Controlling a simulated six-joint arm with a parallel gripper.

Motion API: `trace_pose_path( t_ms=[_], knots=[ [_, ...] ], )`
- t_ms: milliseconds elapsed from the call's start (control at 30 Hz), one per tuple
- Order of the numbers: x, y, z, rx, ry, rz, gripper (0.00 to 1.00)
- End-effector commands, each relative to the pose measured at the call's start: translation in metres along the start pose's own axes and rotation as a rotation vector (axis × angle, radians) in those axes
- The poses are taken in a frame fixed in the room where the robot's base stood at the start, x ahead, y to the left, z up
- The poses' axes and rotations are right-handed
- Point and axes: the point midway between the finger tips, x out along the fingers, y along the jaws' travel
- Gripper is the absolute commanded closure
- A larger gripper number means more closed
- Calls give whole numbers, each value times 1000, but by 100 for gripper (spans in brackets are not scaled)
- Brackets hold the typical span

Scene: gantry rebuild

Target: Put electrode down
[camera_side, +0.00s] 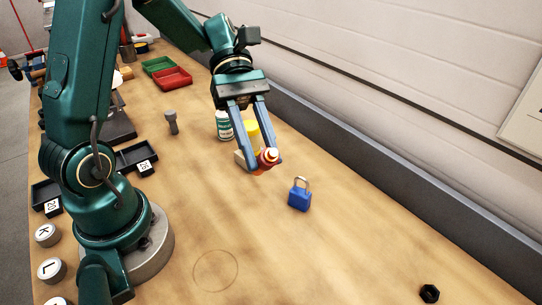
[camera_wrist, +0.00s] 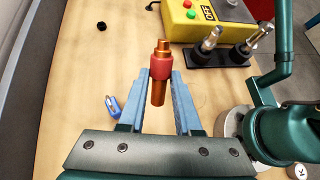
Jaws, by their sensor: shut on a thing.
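The electrode, a copper-coloured rod with a red collar (camera_wrist: 160,67), is between the two blue fingers of my gripper (camera_wrist: 161,76). My gripper is shut on it at the collar. In the side view the electrode's red end (camera_side: 268,156) shows at the fingertips of my gripper (camera_side: 262,164), which appears to be above the table. The fingers hide part of it there. In the wrist view a black stand (camera_wrist: 228,60) at the upper right holds two metal pieces with copper-coloured parts.
A blue padlock (camera_side: 299,196) lies near my gripper. A black nut (camera_side: 429,293) lies at front right. A white-and-green bottle (camera_side: 223,130) and yellow object (camera_side: 252,128) stand behind. A yellow box with buttons (camera_wrist: 205,32) is beside the stand. A faint circle (camera_side: 215,271) marks bare table.

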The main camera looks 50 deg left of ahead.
Motion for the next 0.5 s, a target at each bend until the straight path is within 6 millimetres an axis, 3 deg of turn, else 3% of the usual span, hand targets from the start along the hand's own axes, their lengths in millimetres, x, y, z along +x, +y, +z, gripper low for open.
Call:
trace_pose_path(
  t_ms=[100, 233, 500],
  knots=[
    [12, 17, 19, -59, -157, 112, 100],
    [28, 33, 26, -82, -325, 209, 100],
    [57, 33, 25, -15, -539, 212, 100]
  ],
)
